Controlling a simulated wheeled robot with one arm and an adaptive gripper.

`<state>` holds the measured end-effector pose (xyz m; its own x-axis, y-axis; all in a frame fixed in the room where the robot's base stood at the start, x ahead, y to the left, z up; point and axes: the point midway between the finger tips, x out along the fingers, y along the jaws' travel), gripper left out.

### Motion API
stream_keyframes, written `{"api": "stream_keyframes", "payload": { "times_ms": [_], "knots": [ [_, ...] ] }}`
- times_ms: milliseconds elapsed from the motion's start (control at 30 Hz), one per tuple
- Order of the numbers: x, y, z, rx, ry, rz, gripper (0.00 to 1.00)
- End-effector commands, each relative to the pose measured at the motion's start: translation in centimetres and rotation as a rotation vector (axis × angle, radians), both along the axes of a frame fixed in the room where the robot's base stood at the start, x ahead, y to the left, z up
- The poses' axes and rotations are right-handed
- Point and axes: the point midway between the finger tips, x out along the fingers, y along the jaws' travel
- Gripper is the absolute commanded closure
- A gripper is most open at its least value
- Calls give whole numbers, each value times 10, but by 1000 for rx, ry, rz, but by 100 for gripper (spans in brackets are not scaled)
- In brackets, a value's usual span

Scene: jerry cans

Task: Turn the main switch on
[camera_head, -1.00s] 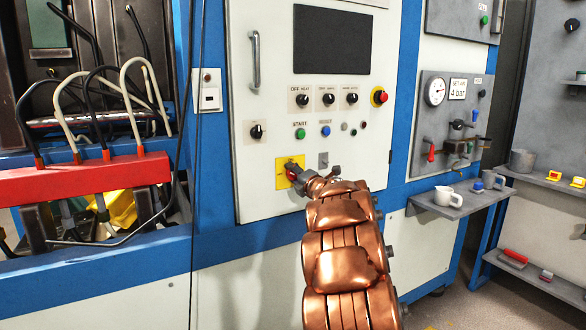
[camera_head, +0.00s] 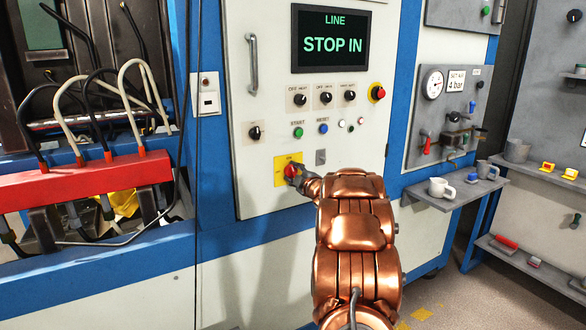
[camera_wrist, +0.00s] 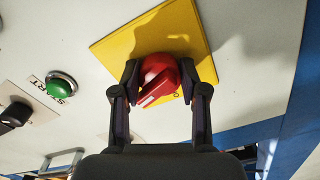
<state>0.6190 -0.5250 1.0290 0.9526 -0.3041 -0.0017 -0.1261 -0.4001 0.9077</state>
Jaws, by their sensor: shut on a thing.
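The main switch is a red rotary knob (camera_wrist: 160,80) on a yellow plate (camera_head: 279,173), low on the white control cabinet. My gripper (camera_wrist: 163,82) is shut on the red knob, with one dark finger on each side of it in the wrist view. In the head view my gripper (camera_head: 297,173) reaches the knob from the right and partly covers it. The display (camera_head: 331,40) at the top of the cabinet is lit and reads "LINE STOP IN" in green letters.
A green START button (camera_head: 298,132), a blue RESET button (camera_head: 323,129), black selector knobs (camera_head: 300,99) and a red emergency button (camera_head: 377,92) sit above the switch. A shelf (camera_head: 425,197) with mugs stands to the right. A red bar with cables (camera_head: 85,184) is at the left.

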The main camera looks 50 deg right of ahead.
Motion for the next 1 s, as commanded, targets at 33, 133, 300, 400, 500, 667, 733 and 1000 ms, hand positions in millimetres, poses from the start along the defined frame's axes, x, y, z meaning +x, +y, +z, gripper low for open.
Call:
{"api": "stream_keyframes", "payload": {
  "times_ms": [33,133,300,400,500,667,733,1000],
  "knots": [
    [0,1,-7,3,9,0,92],
    [1,1,-6,1,9,2,91],
    [1,2,-5,-1,9,4,91],
    [1,2,-4,-2,9,5,91],
    [2,3,-4,-4,8,5,91],
    [2,3,-3,-5,7,7,91],
    [2,3,-3,-6,8,7,91],
    [2,4,-2,-7,6,8,91]
  ]
}}
